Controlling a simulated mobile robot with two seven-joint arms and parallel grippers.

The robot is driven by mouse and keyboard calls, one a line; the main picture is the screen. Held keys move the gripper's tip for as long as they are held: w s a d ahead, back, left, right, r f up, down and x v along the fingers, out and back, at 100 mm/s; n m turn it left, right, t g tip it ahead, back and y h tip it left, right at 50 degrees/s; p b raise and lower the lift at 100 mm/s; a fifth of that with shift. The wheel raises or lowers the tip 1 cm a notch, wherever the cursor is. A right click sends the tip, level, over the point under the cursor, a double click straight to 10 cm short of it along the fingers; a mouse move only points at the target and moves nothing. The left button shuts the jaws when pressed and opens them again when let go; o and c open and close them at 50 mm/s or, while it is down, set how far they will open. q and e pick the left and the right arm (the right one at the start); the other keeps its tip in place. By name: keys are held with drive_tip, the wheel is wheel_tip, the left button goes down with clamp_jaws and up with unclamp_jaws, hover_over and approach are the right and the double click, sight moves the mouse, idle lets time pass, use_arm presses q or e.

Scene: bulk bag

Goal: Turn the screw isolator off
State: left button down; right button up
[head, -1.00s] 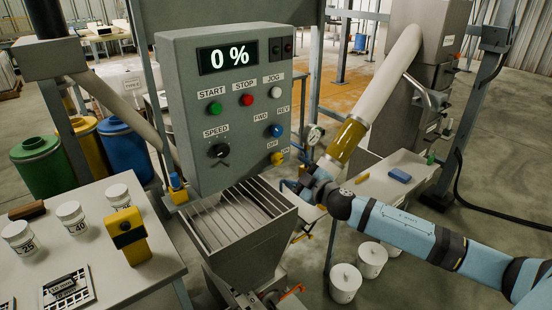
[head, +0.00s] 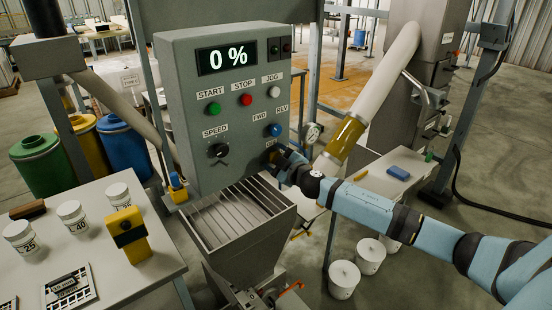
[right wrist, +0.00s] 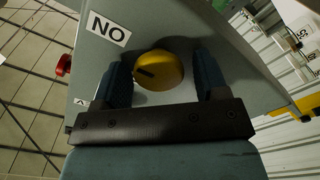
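The screw isolator is a round yellow knob (right wrist: 160,70) with a dark mark, at the lower right corner of the grey control panel (head: 185,130). In the right wrist view it lies between the two dark fingers of my right gripper (right wrist: 165,80). The fingers are open, with a gap to the knob at least on the right side. The ON label (right wrist: 108,28) shows upside down beside the knob. In the head view my right gripper (head: 275,160) is at the panel corner and hides most of the knob. My left gripper is not in view.
The panel's display reads 0 %. The blue FWD/REV knob (head: 274,130) sits just above the right gripper. A grated hopper (head: 243,240) is below the panel, and a hose with a yellow section (head: 346,136) runs close to the right. A table with jars (head: 90,265) stands at left.

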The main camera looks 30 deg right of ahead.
drive_tip(key=c, duration=0.7)
drive_tip(key=shift+c, duration=0.2)
drive_tip(key=shift+n, duration=0.4)
drive_tip(key=n+p, duration=0.1)
drive_tip(key=n, duration=0.2)
drive_tip(key=shift+a+f+n, duration=0.1)
drive_tip(key=shift+n, duration=0.3)
drive_tip(key=n, duration=0.4)
drive_tip(key=shift+f+p, duration=0.1)
drive_tip(key=shift+p, duration=0.2)
drive_tip(key=n, duration=0.5)
drive_tip(key=shift+f+p, duration=0.1)
drive_tip(key=shift+p, duration=0.2)
drive_tip(key=n, duration=0.4)
drive_tip(key=shift+f+p, duration=0.1)
drive_tip(key=shift+p, duration=0.25)
drive_tip(key=shift+n, duration=0.3)
